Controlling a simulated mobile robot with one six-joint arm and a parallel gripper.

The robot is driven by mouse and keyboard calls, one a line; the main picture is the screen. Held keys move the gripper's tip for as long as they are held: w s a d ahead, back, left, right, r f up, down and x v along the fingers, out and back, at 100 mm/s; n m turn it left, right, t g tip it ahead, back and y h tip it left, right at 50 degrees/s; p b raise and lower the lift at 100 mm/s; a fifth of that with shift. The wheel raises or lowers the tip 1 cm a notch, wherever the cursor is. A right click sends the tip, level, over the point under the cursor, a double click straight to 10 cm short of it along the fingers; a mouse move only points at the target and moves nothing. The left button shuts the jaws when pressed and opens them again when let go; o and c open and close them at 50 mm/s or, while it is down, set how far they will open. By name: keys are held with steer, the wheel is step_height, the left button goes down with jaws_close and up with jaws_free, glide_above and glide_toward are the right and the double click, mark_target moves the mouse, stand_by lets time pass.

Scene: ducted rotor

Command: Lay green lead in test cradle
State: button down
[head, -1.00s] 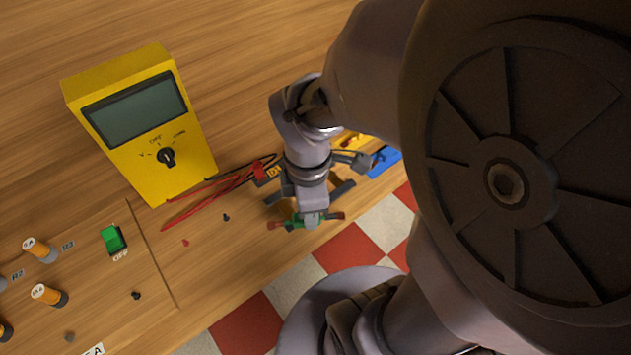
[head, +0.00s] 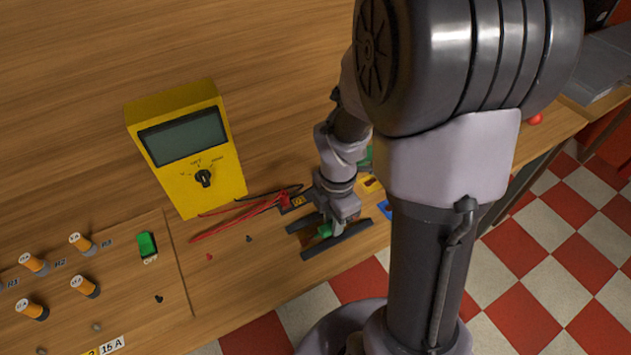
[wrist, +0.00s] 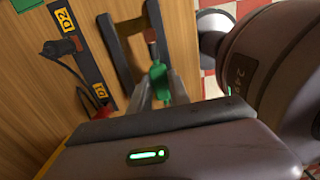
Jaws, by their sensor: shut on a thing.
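My gripper (head: 328,222) is shut on the green lead (head: 325,230), low over the bench near its front edge. In the wrist view the green lead (wrist: 159,82) sits between the two grey fingers (wrist: 161,85), with a brownish end pointing away from me. Dark rails, which look like the test cradle (head: 338,242), lie on both sides of the gripper in the head view. In the wrist view the cradle (wrist: 122,55) shows as dark bars around the lead's far end. I cannot tell whether the lead touches it.
A dark strip (wrist: 75,48) labelled D2 and D1 holds black and red plugs beside the cradle. A yellow meter (head: 188,150) stands at the back left, with red leads (head: 235,222) before it. Yellow and blue pieces (head: 385,208) lie right of the gripper.

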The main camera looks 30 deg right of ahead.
steer(key=w, duration=0.1)
steer(key=w+d, duration=0.1)
steer(key=w+f, duration=0.1)
steer(key=shift+d+b, duration=0.3)
steer(key=shift+b, duration=0.1)
steer(key=shift+s+f+b, duration=0.1)
steer(key=shift+f+b, duration=0.75)
steer(key=shift+f, duration=0.8)
steer(key=c, duration=1.2)
jaws_free()
steer(key=shift+r, duration=0.1)
step_height(320, 180, up, 12)
steer(key=p, duration=0.5)
steer(key=s+a+r+m+t+y, duration=0.1)
steer(key=s+a+r+m+t, duration=0.2)
steer(key=m, duration=0.8)
steer(key=s+a+r+m+t+y, duration=0.1)
steer(key=s+a+r+m+t, duration=0.1)
steer(key=s+a+r+m, duration=0.6)
steer(key=a+r+m, duration=0.3)
steer(key=r, duration=0.1)
steer(key=shift+s+a+r+m+t, duration=0.2)
steer(key=shift+a+m+t, duration=0.15)
steer(key=shift+m+t, duration=0.05)
steer(key=shift+f, duration=0.1)
